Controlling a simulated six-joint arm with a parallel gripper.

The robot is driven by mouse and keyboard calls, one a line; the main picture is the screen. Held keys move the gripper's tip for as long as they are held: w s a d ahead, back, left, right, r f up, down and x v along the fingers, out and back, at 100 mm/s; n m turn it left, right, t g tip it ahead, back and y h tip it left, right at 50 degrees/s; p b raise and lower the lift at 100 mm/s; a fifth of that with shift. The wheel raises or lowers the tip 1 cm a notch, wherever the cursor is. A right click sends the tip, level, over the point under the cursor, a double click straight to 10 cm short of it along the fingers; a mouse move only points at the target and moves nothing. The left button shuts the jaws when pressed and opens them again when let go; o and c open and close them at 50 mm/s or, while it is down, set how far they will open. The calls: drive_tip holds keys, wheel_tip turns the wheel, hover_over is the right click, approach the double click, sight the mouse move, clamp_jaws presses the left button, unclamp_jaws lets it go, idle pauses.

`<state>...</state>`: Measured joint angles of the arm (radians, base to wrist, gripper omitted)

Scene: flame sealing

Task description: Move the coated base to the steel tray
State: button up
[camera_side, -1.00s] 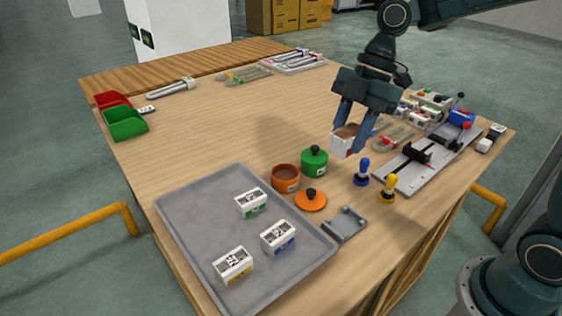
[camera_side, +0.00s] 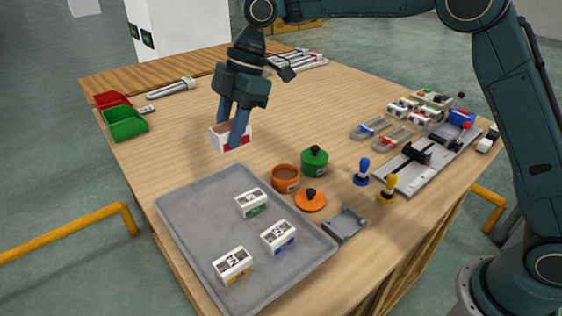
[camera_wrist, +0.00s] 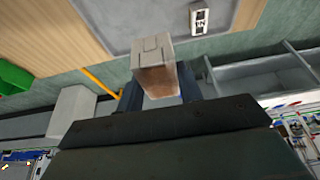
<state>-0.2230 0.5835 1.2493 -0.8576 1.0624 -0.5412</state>
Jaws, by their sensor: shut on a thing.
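My gripper (camera_side: 233,120) is shut on a white box-shaped base (camera_side: 219,139) with a brown top face and a red mark on its side. It holds the base in the air, above the table behind the far edge of the grey steel tray (camera_side: 183,210). In the wrist view the base (camera_wrist: 152,52) sits between my fingers, its brown face towards the camera, with the grey tray (camera_wrist: 125,22) beyond it. Three white blocks stand on the tray, marked green (camera_side: 251,203), blue (camera_side: 278,238) and yellow (camera_side: 233,265).
An orange pot (camera_side: 285,178), a green lidded pot (camera_side: 314,161), an orange lid (camera_side: 310,200) and a grey holder (camera_side: 344,224) stand right of the tray. Blue (camera_side: 362,172) and yellow (camera_side: 388,188) stamps are farther right. The tray's far left part is clear.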

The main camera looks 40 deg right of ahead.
hover_over(203, 235)
drive_tip(key=d, duration=0.2)
drive_tip(key=shift+a+f, duration=0.2)
drive_tip(key=shift+f, duration=0.35)
wheel_tip(203, 235, down, 20)
idle(0.7)
drive_tip(key=shift+f, duration=0.15)
drive_tip(key=o, duration=1)
drive_tip(key=v, duration=1.2)
